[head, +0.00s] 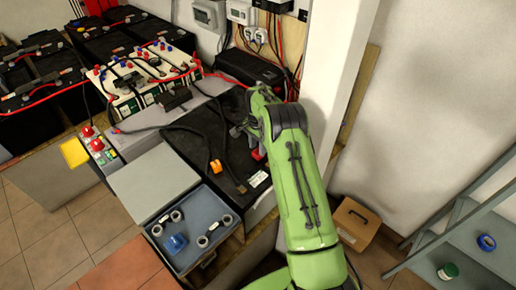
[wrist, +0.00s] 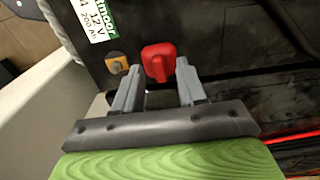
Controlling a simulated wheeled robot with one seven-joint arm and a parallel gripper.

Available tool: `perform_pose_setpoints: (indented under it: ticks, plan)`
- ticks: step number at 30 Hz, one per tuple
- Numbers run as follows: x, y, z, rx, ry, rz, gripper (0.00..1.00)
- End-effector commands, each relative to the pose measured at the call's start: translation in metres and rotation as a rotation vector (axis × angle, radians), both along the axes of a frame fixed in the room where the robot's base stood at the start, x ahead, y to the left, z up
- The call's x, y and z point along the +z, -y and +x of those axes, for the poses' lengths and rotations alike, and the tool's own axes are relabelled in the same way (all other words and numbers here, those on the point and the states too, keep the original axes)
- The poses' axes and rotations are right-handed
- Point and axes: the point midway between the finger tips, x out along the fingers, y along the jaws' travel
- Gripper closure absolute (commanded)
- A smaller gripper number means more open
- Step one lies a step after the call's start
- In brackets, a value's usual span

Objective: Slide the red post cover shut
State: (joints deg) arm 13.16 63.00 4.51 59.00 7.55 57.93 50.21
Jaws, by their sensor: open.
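The red post cover (wrist: 158,62) sits on the black battery in the wrist view, between and just beyond my fingertips. My gripper (wrist: 157,75) is open, with one grey finger on each side of the cover's near part. I cannot tell whether either finger touches it. A bare brass-coloured post (wrist: 117,62) shows just left of the cover, outside the left finger. In the head view the black battery (head: 205,140) lies left of my green arm, and a bit of the red cover (head: 258,154) shows beside my gripper (head: 247,135).
A blue-grey tray (head: 238,222) with rings and a blue item stands at the battery's front. An orange connector (head: 215,167) on a black cable lies on the battery. A white pillar (head: 335,70) rises right behind my arm. A red cable (wrist: 290,138) runs at lower right.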

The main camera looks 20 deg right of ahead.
Motion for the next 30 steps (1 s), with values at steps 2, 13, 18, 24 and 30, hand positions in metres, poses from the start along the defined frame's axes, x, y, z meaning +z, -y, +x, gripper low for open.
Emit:
perform_pose_setpoints:
  ticks: [2, 13, 18, 24, 30]
  plan:
    - [-0.0039, 0.0001, 0.0002, 0.0, 0.001, -0.001, 0.6]
    - [-0.0033, 0.0001, 0.0003, 0.0, 0.001, -0.001, 0.83]
    - [-0.0031, 0.0001, 0.0003, 0.0, 0.001, -0.001, 1.0]
    - [-0.003, 0.0001, 0.0003, 0.0, 0.001, -0.001, 1.0]
    - [-0.0029, 0.0003, 0.0, 0.0, 0.0, -0.001, 1.0]
